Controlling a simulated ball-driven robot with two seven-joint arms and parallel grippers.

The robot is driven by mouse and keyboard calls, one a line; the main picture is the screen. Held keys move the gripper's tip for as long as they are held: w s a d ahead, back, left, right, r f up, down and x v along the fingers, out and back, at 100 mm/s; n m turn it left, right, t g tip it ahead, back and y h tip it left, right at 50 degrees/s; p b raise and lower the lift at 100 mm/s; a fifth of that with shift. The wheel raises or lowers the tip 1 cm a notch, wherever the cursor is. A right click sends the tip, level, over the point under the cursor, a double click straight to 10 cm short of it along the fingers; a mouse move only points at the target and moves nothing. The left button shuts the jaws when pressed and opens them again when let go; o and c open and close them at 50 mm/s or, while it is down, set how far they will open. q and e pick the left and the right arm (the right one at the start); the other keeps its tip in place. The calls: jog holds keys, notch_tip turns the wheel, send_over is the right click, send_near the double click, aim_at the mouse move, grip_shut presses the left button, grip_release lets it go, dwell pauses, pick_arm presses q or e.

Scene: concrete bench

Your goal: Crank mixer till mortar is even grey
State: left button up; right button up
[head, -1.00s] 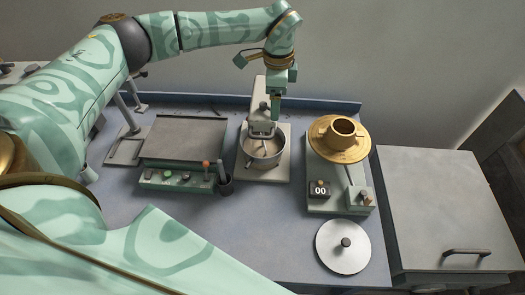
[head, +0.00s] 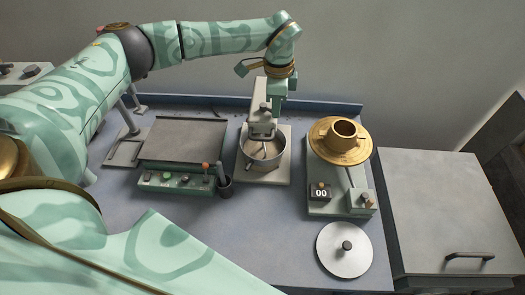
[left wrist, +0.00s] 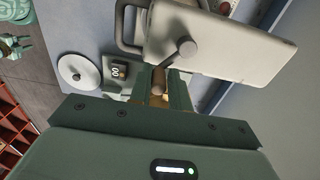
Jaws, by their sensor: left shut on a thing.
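The mixer (head: 262,118) stands at the back middle of the bench, its pale head over a metal bowl (head: 283,160). A paddle shows in the bowl; the contents look grey-brown, too small to judge for evenness. My left gripper (head: 276,98) is at the back right of the mixer head, partly hidden by it. In the left wrist view it is shut on the crank handle (left wrist: 158,80), whose arm runs to a round hub on the mixer head (left wrist: 235,45). My right gripper seems to show small at that view's left edge (left wrist: 12,46); its jaws are unclear.
Right is a brass bowl-like part (head: 341,145) on a stand with a 00 display (head: 320,192). A round lid (head: 343,250) lies in front. The front middle is clear.

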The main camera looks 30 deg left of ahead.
pick_arm(q)
jog(key=shift+s, duration=0.1)
jog(key=shift+s+a+f, duration=0.1)
jog(key=shift+s+a, duration=0.05)
jog(key=shift+s, duration=0.15)
jog(key=shift+s+a, duration=1)
jog(key=shift+s, duration=0.1)
grip_shut()
jog(key=a, duration=0.3)
jog(key=shift+s+a, duration=0.15)
jog(key=shift+s, duration=0.05)
jog(key=w+a, duration=0.2)
jog(key=w, duration=0.2)
jog(key=shift+w+a, duration=0.2)
jog(key=shift+a, duration=0.2)
jog(key=shift+w, duration=0.3)
